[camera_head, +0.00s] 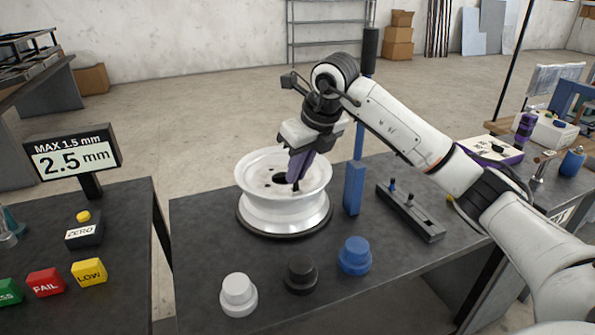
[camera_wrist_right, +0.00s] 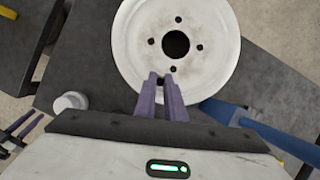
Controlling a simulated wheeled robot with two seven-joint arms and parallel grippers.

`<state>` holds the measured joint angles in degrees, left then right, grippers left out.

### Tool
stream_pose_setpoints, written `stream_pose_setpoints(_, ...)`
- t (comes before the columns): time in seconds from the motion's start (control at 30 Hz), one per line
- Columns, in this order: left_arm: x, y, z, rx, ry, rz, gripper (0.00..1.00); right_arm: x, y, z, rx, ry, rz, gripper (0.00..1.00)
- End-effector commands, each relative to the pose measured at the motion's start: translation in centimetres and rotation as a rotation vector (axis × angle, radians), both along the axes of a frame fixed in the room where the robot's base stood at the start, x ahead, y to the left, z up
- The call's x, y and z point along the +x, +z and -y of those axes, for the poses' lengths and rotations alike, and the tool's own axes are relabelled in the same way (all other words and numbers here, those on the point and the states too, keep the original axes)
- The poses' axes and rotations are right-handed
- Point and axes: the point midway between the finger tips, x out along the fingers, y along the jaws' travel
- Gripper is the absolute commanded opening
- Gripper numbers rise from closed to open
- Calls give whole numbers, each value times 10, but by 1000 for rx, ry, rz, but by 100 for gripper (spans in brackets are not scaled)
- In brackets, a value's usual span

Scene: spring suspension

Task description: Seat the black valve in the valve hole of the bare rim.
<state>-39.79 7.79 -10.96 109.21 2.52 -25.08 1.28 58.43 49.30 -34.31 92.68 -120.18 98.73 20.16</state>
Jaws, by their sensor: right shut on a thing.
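The bare white rim (camera_head: 258,205) lies flat on a dark round base on the table, and its face with centre hole and several small holes shows in the wrist view (camera_wrist_right: 205,75). My right gripper (camera_head: 297,184) is over the near side of the rim, its purple fingers pointing down. In the wrist view the fingertips (camera_wrist_right: 161,78) are shut on the small black valve (camera_wrist_right: 160,81), which is mostly hidden. A dark tip shows below the fingers in the head view. I cannot tell whether the valve touches the rim or which hole is the valve hole. My left gripper is not in view.
A blue post (camera_head: 354,187) stands right of the rim, with a grey slotted holder (camera_head: 410,212) beyond it. White (camera_head: 238,295), black (camera_head: 300,276) and blue (camera_head: 354,256) knobs line the front. A gauge display (camera_head: 73,154) reads 2.5 mm at left.

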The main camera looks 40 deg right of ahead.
Motion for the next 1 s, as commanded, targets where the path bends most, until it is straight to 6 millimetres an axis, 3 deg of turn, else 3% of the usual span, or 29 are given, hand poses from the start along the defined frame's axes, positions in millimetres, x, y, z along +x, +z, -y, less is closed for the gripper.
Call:
stream_pose_setpoints(0.4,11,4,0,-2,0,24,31,0,-8,0,-1,1,1,0)
stream_pose_setpoints(0.43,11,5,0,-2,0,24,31,0,-7,0,-1,0,1,13)
stream_pose_setpoints(0.53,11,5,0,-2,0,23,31,0,-7,0,0,1,1,28)
stream_pose_setpoints(0.83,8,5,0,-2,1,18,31,0,-5,0,0,1,1,28)
stream_pose_setpoints(1.0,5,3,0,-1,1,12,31,-5,11,1,-1,1,4,28)
